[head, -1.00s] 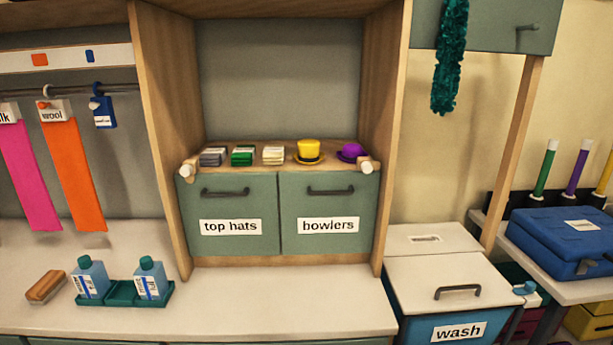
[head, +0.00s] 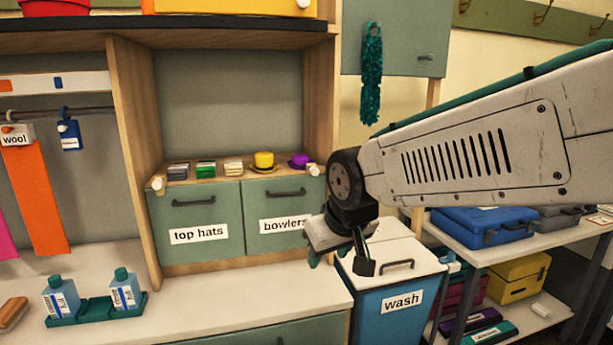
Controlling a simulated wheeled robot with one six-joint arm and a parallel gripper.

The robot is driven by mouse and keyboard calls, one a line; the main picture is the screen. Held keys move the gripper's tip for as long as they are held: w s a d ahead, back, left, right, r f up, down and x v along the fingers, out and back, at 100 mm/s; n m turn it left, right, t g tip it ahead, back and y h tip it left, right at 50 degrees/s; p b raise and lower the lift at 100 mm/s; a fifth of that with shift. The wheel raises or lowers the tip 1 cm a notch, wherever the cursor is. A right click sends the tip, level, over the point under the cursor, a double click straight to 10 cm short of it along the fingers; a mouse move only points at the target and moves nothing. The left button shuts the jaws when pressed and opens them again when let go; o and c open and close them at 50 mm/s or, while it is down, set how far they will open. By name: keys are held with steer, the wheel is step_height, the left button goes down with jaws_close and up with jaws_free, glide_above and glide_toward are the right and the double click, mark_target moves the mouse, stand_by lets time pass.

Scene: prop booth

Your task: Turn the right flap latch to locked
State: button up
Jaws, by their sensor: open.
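A small knob with a white end (head: 314,170), which looks like the right latch, sits at the right end of the shelf edge above the green bowlers front (head: 263,212). Its turn position is too small to tell. A matching left knob (head: 158,184) is at the other end, above the top hats front (head: 195,255). My gripper (head: 341,262) is open and appears empty. In the picture it is below and right of the right knob, in front of the cabinet's right side and the wash bin's lid. It covers the end of the bowlers label.
Small hats and folded stacks, including a yellow hat (head: 264,160) and a purple hat (head: 299,160), stand on the shelf. A blue wash bin (head: 385,305) with a white lid is below my gripper. Two bottles stand in a green tray (head: 95,311). The counter's middle is clear.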

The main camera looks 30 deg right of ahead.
steer(key=w+d+r+t+h, duration=0.15)
steer(key=w+d+t, duration=0.5)
steer(key=w, duration=0.85)
steer(key=t+h, duration=0.1)
steer(key=t, duration=0.4)
glide_toward(316, 172)
steer(key=shift+t, duration=0.25)
steer(key=x, duration=0.8)
steer(key=shift+w+d+f, duration=0.1)
steer(key=shift+w+f, duration=0.1)
steer(key=shift+w, duration=0.1)
steer(key=shift+c, duration=0.4)
steer(key=c, duration=0.9)
